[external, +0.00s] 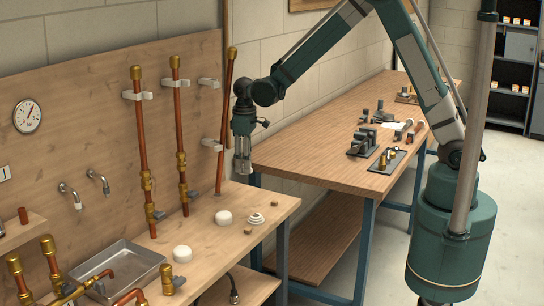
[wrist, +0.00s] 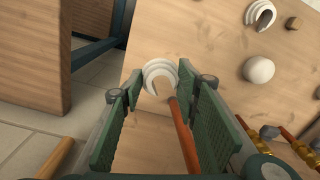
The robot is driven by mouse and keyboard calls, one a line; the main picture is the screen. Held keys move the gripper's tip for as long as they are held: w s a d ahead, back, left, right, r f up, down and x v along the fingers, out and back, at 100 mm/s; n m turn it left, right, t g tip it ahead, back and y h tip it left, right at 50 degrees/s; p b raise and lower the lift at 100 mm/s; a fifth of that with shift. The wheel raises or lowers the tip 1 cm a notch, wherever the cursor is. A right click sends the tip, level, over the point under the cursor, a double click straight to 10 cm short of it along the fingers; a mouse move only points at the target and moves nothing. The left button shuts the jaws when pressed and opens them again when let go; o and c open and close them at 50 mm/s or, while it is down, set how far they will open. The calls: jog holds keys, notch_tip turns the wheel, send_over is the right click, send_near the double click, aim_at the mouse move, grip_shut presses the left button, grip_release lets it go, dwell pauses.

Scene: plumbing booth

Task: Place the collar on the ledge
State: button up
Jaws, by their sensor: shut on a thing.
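The white ridged collar (wrist: 160,76) shows at my fingertips in the wrist view. My gripper (wrist: 160,95) is shut on it. In the external view my gripper (external: 243,168) points down above the right end of the workbench (external: 275,200), beside the tilted copper pipe; the held collar is hard to make out there. A small wooden ledge (external: 22,236) with a short copper piece on it juts from the panel at the far left. It is outside the wrist view.
A tilted copper pipe (external: 226,125) stands right by my gripper; it also shows between the fingers in the wrist view (wrist: 184,135). Two more pipes (external: 141,150) (external: 180,140) stand left. White caps (external: 224,217) (external: 182,253), a white ring (external: 256,218) and a metal tray (external: 115,268) occupy the bench.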

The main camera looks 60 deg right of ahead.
jog(key=s+a+n, duration=0.1)
jog(key=s+a, duration=0.1)
jog(key=a, duration=0.4)
jog(key=s+a+n, duration=0.2)
jog(key=a, duration=0.5)
jog(key=s+a+n, duration=0.2)
jog(key=a, duration=0.5)
jog(key=shift+p, duration=0.3)
jog(key=s+a+n, duration=0.2)
jog(key=s+a, duration=0.1)
jog(key=a, duration=0.4)
jog(key=s+a+n, duration=0.3)
jog(key=a, duration=0.5)
jog(key=shift+s+a+r+p, duration=0.15)
jog(key=shift+s+a+p, duration=0.15)
jog(key=shift+p, duration=0.15)
send_over(221, 244)
jog(key=shift+f, duration=3.15)
jog(key=shift+f+b, duration=0.4)
jog(key=shift+f, duration=1.45)
